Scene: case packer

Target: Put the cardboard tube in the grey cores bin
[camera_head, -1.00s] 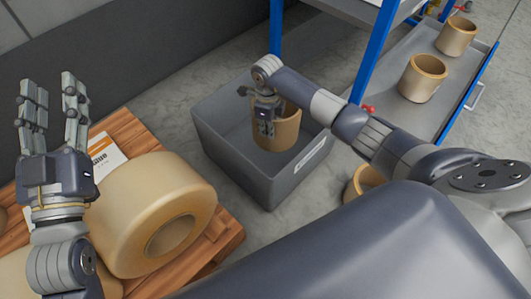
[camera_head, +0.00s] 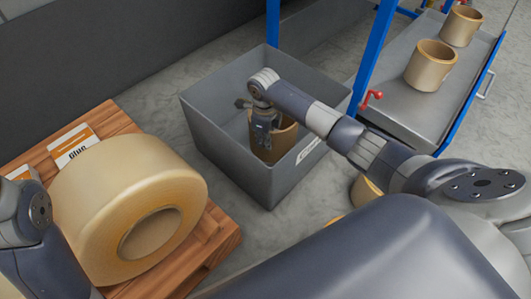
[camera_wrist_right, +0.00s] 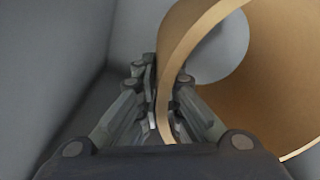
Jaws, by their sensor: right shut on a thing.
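The cardboard tube (camera_head: 284,140) is a short tan cylinder, upright inside the grey cores bin (camera_head: 228,148). My right gripper (camera_head: 265,138) reaches down into the bin and is shut on the tube's wall. In the right wrist view the fingers (camera_wrist_right: 165,105) pinch the rim of the tube (camera_wrist_right: 285,75), with grey bin walls around it. Whether the tube touches the bin floor is hidden. Only part of my left arm shows at the lower left; its gripper is out of view.
A wooden pallet (camera_head: 215,238) with a large tan roll (camera_head: 120,205) and a glue label stands left of the bin. A blue-framed cart with a grey tray (camera_head: 400,115) holds two more tubes (camera_head: 430,66) at right. Another tan tube (camera_head: 364,192) is partly hidden behind my arm.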

